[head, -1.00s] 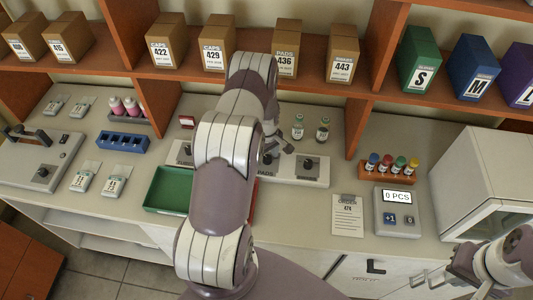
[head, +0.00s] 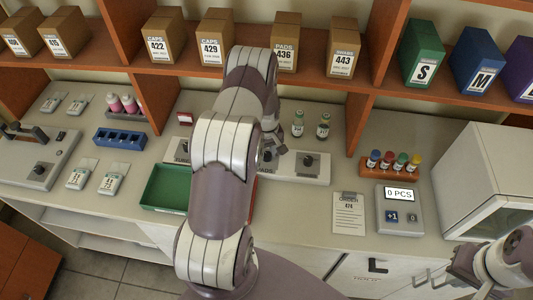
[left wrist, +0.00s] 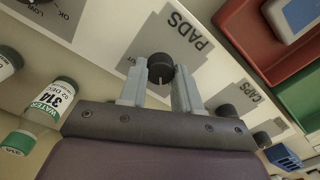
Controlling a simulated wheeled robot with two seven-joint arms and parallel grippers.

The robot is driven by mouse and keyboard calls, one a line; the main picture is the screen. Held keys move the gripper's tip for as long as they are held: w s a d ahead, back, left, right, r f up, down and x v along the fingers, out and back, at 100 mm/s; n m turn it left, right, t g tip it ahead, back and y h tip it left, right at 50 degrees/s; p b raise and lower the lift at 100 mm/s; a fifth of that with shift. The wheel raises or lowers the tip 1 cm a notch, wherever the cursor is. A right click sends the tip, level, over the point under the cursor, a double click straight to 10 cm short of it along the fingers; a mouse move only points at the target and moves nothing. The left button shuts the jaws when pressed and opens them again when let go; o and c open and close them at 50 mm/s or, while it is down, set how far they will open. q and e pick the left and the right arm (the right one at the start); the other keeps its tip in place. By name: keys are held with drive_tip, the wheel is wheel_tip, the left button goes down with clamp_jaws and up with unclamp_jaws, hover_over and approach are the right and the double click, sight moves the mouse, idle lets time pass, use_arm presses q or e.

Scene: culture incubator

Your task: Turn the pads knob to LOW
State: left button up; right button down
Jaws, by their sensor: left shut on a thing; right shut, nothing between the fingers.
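The pads knob (left wrist: 160,67) is a round black knob on a grey patch of the white panel, beside the printed word PADS in the left wrist view. A small white mark shows on its face; I cannot read its setting. My left gripper (left wrist: 160,88) has its two pale fingers closed on either side of the knob. In the head view my left gripper (head: 272,144) is over the panel (head: 314,176), partly hidden by my arm. My right gripper (head: 456,268) is shut and empty at the lower right, away from the panel.
The caps knob (left wrist: 227,112) is beside the pads knob, and another knob (head: 307,160) is on the panel's right end. Two vials (head: 298,125) stand behind the panel. A green tray (head: 165,187) lies left, and a counter device (head: 399,210) right.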

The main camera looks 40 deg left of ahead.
use_arm(q)
drive_tip(key=m+b, duration=0.2)
drive_tip(key=m, duration=0.2)
drive_tip(key=shift+f, duration=0.1)
drive_tip(key=shift+m+b, duration=0.7)
drive_tip(key=shift+m, duration=1.4)
drive_tip(key=o, duration=1.1)
drive_tip(key=shift+c, duration=0.2)
drive_tip(key=shift+s+r, duration=0.1)
drive_tip(key=shift+r, duration=0.2)
